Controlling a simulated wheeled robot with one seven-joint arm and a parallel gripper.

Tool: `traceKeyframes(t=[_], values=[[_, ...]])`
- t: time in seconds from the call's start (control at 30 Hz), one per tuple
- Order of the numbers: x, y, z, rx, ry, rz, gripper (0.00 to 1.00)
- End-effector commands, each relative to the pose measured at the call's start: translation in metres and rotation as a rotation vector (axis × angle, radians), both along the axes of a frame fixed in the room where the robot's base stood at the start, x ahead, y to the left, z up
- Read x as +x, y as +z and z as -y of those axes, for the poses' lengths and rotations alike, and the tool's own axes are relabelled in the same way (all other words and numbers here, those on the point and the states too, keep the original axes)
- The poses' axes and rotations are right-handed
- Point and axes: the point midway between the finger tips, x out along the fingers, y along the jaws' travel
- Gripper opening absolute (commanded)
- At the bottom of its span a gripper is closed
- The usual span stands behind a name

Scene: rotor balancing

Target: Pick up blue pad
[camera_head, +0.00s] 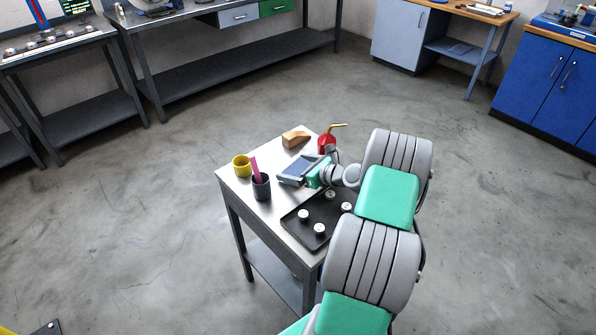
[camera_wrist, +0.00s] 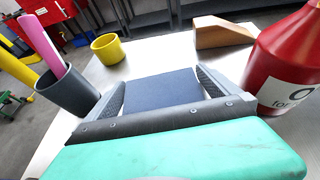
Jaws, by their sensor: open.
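The blue pad (camera_wrist: 160,92) is a flat dark blue slab on the metal table, between the two fingers of my gripper (camera_wrist: 160,84) in the wrist view. The left finger runs along the pad's left side and the right finger along its right side, with narrow gaps. My gripper is open. The near end of the pad is hidden behind the dark bar of my gripper. In the head view my gripper (camera_head: 296,170) is low over the table, and the pad there is hard to tell from the fingers.
The small metal table (camera_head: 236,182) also bears a yellow cup (camera_head: 241,166), a dark cup (camera_head: 261,188) with a pink stick, a tan wedge block (camera_head: 295,139) and a red bottle (camera_wrist: 290,62) close right of my gripper. A black tray (camera_head: 291,221) holds several white-topped pieces.

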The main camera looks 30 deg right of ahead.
Motion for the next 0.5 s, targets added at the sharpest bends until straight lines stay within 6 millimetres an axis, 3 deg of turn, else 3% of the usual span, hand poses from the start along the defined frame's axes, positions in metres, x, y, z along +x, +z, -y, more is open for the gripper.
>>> traceKeyframes(t=[0.07,0.5], values=[[-0.0002,0.0000,0.0001,0.000,0.000,0.000,1.00],[-0.0004,0.0002,-0.0001,-0.001,0.001,-0.001,0.65]])
